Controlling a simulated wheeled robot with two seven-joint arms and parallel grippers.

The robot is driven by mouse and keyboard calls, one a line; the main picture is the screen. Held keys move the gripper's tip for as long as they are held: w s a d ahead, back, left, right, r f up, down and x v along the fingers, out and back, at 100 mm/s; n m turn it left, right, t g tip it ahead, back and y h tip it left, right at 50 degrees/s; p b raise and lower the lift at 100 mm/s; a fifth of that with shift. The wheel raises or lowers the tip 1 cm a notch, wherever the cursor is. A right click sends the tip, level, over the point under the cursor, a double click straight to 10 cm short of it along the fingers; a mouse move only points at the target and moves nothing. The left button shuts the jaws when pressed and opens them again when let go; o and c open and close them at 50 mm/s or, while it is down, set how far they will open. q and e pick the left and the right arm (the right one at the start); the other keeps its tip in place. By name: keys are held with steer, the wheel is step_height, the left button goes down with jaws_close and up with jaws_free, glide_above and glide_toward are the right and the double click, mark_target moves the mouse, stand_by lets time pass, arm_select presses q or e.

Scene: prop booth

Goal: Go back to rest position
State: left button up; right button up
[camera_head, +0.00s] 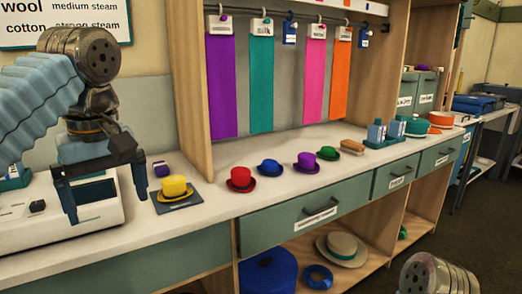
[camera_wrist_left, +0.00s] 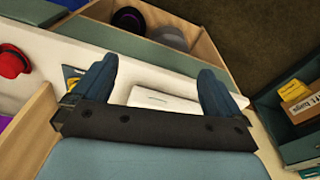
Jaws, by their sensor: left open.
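My left gripper (camera_head: 107,205) hangs from the arm at the left of the head view, its fingers pointing down and spread apart with nothing between them. It is in front of the white machine (camera_head: 95,225) on the counter. In the left wrist view the same gripper (camera_wrist_left: 157,65) shows two dark blue fingers set wide apart, with a white surface beyond them. My right gripper is out of sight.
A yellow hat (camera_head: 173,188) on a dark mat (camera_head: 178,205) stands just right of my left gripper. Red (camera_head: 241,179), blue (camera_head: 270,168), purple (camera_head: 306,162) and green (camera_head: 328,153) hats line the counter (camera_head: 222,200). A wooden rack frame (camera_head: 186,75) rises behind.

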arm_select(q)
steer(key=w+d+f+m+h, duration=0.1)
steer(key=w+d+f+m, duration=0.15)
steer(key=w+f, duration=0.5)
steer(key=w+d+f+m, duration=0.2)
steer(key=w+d+f, duration=0.2)
steer(key=f, duration=0.7)
steer(key=w+d+f+m+g+h, duration=0.1)
steer(key=d+f, duration=0.1)
steer(key=f, duration=0.8)
steer(key=d+f+m+h, duration=0.1)
steer(key=d+f, duration=0.1)
steer(key=f, duration=0.9)
steer(key=s+d+f+h, duration=0.1)
steer(key=s+f, duration=0.4)
steer(key=f, duration=0.4)
steer(key=s+d+f+h, duration=0.1)
steer(key=s+d+f, duration=0.1)
steer(key=s+f, duration=1.3)
steer(key=shift+s+a+f+t, duration=0.2)
steer(key=shift+s+f+t, duration=0.1)
steer(key=shift+s+f, duration=0.1)
